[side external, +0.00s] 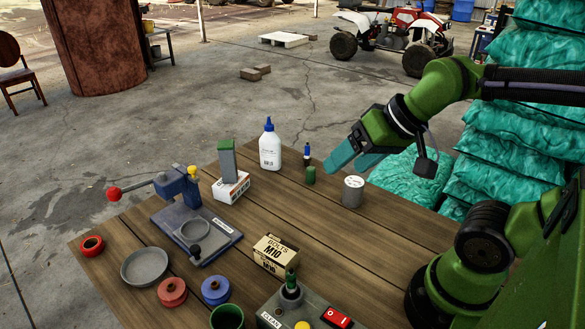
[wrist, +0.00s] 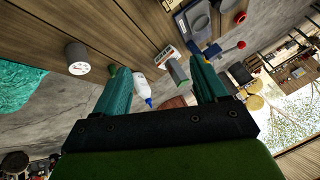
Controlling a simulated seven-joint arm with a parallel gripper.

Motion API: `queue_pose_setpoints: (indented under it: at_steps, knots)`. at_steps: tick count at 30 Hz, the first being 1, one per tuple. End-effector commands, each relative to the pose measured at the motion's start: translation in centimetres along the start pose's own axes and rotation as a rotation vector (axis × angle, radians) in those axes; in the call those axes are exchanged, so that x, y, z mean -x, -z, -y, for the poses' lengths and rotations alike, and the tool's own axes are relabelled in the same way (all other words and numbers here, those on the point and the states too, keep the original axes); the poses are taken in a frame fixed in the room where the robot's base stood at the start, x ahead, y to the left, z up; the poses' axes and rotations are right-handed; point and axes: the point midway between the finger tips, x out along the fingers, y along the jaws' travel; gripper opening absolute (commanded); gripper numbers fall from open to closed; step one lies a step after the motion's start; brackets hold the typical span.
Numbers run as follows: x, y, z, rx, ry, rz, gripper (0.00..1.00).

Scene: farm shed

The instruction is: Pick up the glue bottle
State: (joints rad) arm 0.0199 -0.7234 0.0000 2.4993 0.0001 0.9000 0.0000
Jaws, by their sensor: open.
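The glue bottle (side external: 269,148) is white with a blue pointed cap. It stands upright near the far edge of the wooden table in the side external view. My gripper (side external: 338,162) is to the right of the bottle, above the table's far right part, apart from it and empty. In the wrist view the bottle (wrist: 141,86) shows between the two teal fingers of my open gripper (wrist: 160,85), some way beyond them and nearer the left finger.
A blue press (side external: 180,186) and a bolts box (side external: 275,256) are nearer.

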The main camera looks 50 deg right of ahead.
Motion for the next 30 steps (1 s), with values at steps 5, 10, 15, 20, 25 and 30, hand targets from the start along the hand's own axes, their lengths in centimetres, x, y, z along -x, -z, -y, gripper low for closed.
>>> queue_pose_setpoints:
  at_steps: [5,10,15,20,25,30]
  knots:
    - [-2.2,3.6,-1.3,-0.080,-0.071,0.060,0.72]
    - [-4.8,10.7,-2.9,-0.061,-0.111,0.100,0.72]
    - [-8.4,18.1,-5.8,0.040,-0.122,0.131,0.72]
    - [-11.9,24.3,-9.3,0.197,-0.110,0.139,0.72]
    - [-13.2,29.1,-10.6,0.419,-0.084,0.108,0.72]
    - [-12.4,30.2,-9.8,0.564,-0.069,0.090,0.72]
